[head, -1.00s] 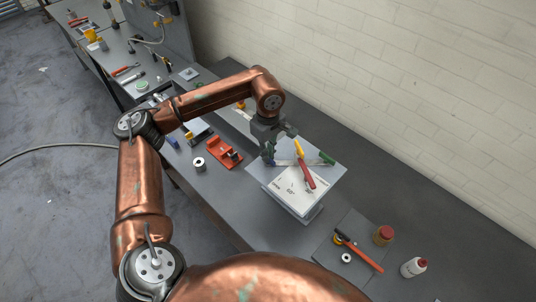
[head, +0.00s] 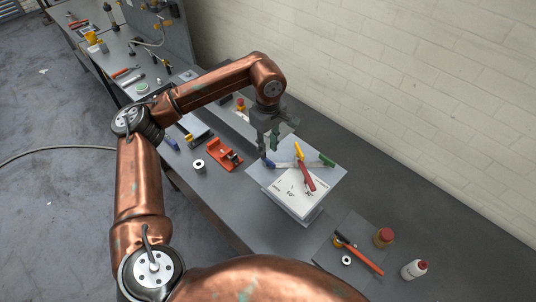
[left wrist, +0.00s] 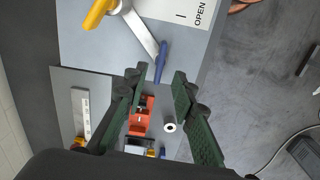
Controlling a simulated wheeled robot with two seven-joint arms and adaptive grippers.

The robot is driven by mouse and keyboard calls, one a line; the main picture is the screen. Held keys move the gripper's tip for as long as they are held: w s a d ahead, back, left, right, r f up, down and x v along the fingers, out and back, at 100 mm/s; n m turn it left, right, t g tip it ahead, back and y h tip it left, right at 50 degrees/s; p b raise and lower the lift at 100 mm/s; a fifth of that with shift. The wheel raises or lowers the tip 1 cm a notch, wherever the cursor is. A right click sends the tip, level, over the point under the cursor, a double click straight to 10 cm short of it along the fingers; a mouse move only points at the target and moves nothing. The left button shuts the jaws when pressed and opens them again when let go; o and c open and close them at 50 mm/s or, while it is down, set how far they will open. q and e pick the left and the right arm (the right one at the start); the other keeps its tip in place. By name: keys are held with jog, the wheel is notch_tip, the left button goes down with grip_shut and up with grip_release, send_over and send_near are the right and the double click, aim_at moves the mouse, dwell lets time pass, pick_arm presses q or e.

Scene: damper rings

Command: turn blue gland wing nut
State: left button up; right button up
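A grey box with a white label plate (head: 297,199) stands on the bench in the head view. On top are winged handles in yellow (head: 298,150), red (head: 306,178), green (head: 327,160) and blue (head: 267,163). In the left wrist view the blue wing (left wrist: 161,62) lies at the end of a pale bar (left wrist: 141,33), with the yellow wing (left wrist: 97,14) beyond. My left gripper (head: 271,149) is open and empty above the box's far-left corner, close to the blue wing. The wrist view shows its two green fingers (left wrist: 160,76) apart, with the blue wing between or just past the tips; contact cannot be told.
A red fixture (head: 224,154) and a metal ring (head: 198,165) sit left of the box. A brick wall bounds the bench.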

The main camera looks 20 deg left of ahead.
aim_at(268, 159)
pick_arm(q)
notch_tip(268, 159, up, 7)
dwell(0.3)
dwell(0.5)
